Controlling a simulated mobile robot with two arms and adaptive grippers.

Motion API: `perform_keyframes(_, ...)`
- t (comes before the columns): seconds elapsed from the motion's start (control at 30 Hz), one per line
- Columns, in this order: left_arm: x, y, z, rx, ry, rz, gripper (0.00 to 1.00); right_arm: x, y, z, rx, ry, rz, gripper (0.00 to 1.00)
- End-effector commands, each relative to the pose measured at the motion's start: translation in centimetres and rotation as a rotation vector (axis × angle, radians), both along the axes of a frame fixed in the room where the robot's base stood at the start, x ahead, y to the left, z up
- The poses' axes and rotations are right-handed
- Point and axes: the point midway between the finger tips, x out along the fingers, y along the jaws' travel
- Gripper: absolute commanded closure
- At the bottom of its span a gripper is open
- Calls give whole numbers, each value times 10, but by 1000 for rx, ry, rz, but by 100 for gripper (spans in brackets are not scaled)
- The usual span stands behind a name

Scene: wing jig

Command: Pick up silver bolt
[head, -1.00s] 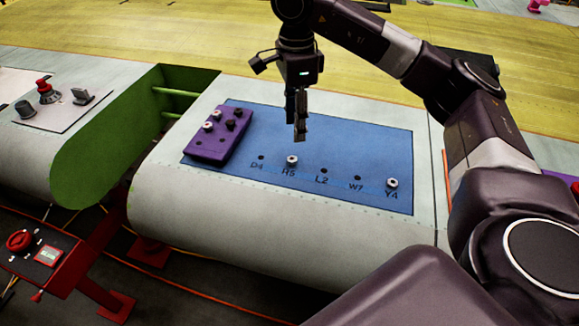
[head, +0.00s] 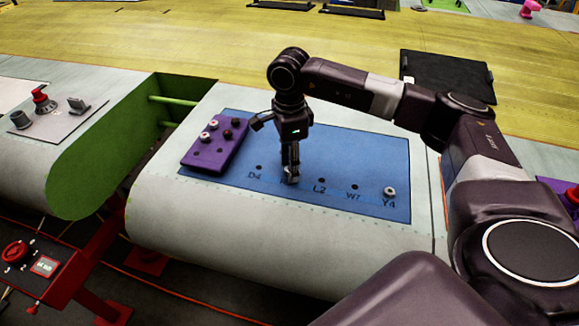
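My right gripper (head: 291,176) points down at the hole between D4 and L2 on the blue panel (head: 340,150). Its fingertips are at the silver bolt there, which they mostly hide. I cannot tell whether the fingers are closed on it or only around it. Another silver bolt (head: 390,192) stands at Y4. Two more silver bolts, one (head: 213,124) behind the other (head: 204,137), stand at the left of the purple block (head: 205,158), with dark bolts (head: 236,122) beside them. My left gripper is out of view.
The panel lies on a grey wing section (head: 270,235). Holes L2 (head: 321,181) and W7 (head: 354,187) look empty. A green open rib bay (head: 110,150) lies to the left. A red control stand (head: 45,265) is at lower left.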

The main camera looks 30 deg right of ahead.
Motion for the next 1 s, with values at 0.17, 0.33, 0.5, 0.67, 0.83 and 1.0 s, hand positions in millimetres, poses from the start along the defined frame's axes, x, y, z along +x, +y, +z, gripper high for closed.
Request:
perform_keyframes(0.17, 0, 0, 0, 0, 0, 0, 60, 0, 0, -1, 1, -1, 0, 61)
perform_keyframes(0.33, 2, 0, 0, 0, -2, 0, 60, 0, 0, -1, 1, -1, 0, 75)
perform_keyframes(0.5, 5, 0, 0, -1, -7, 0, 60, 0, 0, -1, 1, -1, 0, 94)
perform_keyframes(0.67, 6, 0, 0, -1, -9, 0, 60, 0, 0, -1, 1, -1, 0, 100)
perform_keyframes(0.83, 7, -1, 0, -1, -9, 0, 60, 0, 0, 0, 1, -1, 0, 100)
perform_keyframes(1.0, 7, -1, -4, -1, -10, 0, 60, 1, 0, 7, 1, -3, 0, 100)
